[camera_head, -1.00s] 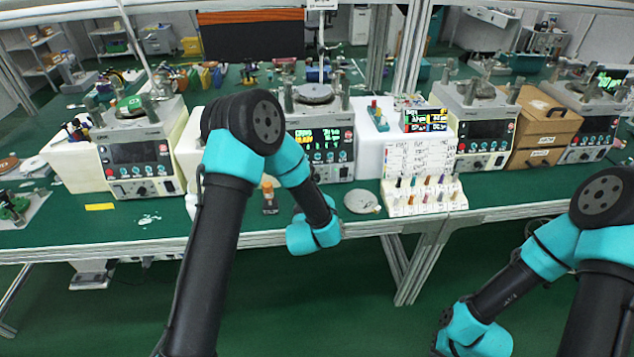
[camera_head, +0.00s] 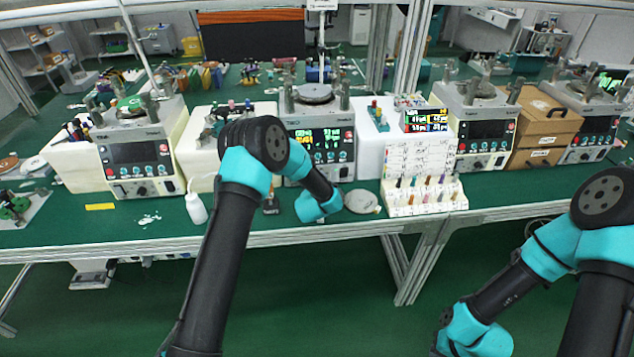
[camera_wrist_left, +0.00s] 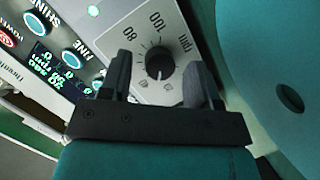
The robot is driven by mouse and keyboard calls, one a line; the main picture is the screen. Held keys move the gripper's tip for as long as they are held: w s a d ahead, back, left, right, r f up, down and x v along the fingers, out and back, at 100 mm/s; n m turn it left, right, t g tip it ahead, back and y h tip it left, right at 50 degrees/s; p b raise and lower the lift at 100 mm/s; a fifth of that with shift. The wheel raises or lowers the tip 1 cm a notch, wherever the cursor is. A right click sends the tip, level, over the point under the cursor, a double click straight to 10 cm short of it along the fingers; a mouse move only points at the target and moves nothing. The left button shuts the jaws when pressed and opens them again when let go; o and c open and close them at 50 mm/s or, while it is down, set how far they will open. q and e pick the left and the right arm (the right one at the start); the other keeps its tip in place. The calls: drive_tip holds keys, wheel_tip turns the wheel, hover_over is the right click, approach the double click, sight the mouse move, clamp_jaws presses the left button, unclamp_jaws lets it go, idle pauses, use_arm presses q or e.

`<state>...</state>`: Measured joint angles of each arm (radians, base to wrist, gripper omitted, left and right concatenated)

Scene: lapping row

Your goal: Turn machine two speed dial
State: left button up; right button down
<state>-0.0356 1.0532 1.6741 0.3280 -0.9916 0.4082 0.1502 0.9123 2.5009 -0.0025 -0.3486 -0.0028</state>
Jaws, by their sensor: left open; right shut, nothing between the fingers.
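The second machine from the left (camera_head: 325,140) has a lit screen and stands behind my left arm. The speed dial (camera_wrist_left: 159,60) shows in the left wrist view as a black knob on a pale panel marked rpm, 80 and 100. My left gripper (camera_wrist_left: 158,72) is open, its fingers on either side of the knob; I cannot tell whether they touch it. In the head view my left wrist hides the dial and those fingers. My right gripper (camera_head: 441,347) hangs low at the bottom edge, shut and away from the bench; its fingertips are hard to make out.
A white bottle (camera_head: 196,206) stands left of my left arm. A round metal disc (camera_head: 361,201) and a white rack of several coloured pieces (camera_head: 425,203) lie to its right. Other machines line the green bench (camera_head: 120,235). The floor in front is clear.

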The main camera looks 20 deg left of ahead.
use_arm(q)
drive_tip(key=shift+w, duration=0.15)
drive_tip(key=c, duration=0.9)
drive_tip(key=shift+m, duration=0.6)
drive_tip(key=o, duration=0.9)
drive_tip(key=v, duration=1.7)
drive_tip(key=shift+d+r, duration=0.2)
drive_tip(key=shift+d, duration=0.15)
